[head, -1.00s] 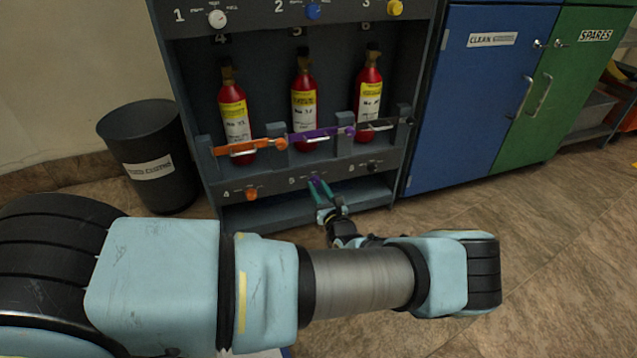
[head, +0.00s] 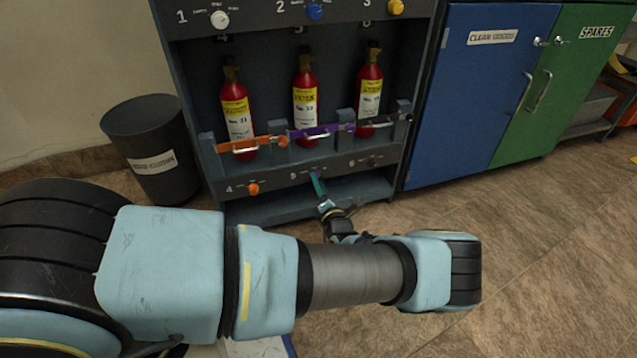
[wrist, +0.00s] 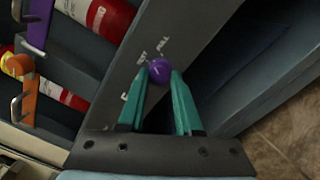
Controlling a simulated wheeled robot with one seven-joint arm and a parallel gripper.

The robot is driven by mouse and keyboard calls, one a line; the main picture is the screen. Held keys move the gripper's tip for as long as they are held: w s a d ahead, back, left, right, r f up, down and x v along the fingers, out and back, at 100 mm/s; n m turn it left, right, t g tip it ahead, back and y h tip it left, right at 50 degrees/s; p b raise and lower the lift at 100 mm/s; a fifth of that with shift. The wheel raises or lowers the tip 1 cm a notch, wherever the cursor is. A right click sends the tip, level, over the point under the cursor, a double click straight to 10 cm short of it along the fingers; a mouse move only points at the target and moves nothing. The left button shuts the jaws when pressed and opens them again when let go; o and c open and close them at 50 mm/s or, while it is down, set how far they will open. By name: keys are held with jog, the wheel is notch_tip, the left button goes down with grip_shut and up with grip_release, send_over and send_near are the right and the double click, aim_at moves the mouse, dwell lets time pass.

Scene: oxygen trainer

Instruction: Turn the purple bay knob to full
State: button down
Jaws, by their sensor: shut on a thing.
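The purple bay knob (wrist: 186,66) is a small round knob on the grey panel, close to the printed "FULL" label in the wrist view. My gripper (wrist: 168,76) has its two teal fingers at the knob and is shut on it. In the head view my gripper (head: 318,184) reaches the lower panel below the middle cylinder, at bay 5. The fingers hide the knob there. The knob's exact pointer angle cannot be read.
Three red cylinders stand above, behind an orange latch bar (head: 252,146), a purple latch bar (head: 320,131) and a dark one. An orange knob (head: 253,188) sits left on the same panel. A black bin (head: 150,145) stands left, a blue cabinet (head: 470,100) right.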

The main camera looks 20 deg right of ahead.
jog(key=m, duration=0.6)
jog(key=shift+m, duration=0.4)
dwell(0.3)
jog(key=c, duration=0.6)
grip_release()
jog(key=s, duration=0.3)
jog(key=s+a+p, duration=0.1)
jog(key=s, duration=0.3)
jog(key=s+p, duration=0.1)
jog(key=s, duration=0.2)
jog(key=shift+s+a+f, duration=0.2)
jog(key=shift+s+a, duration=0.15)
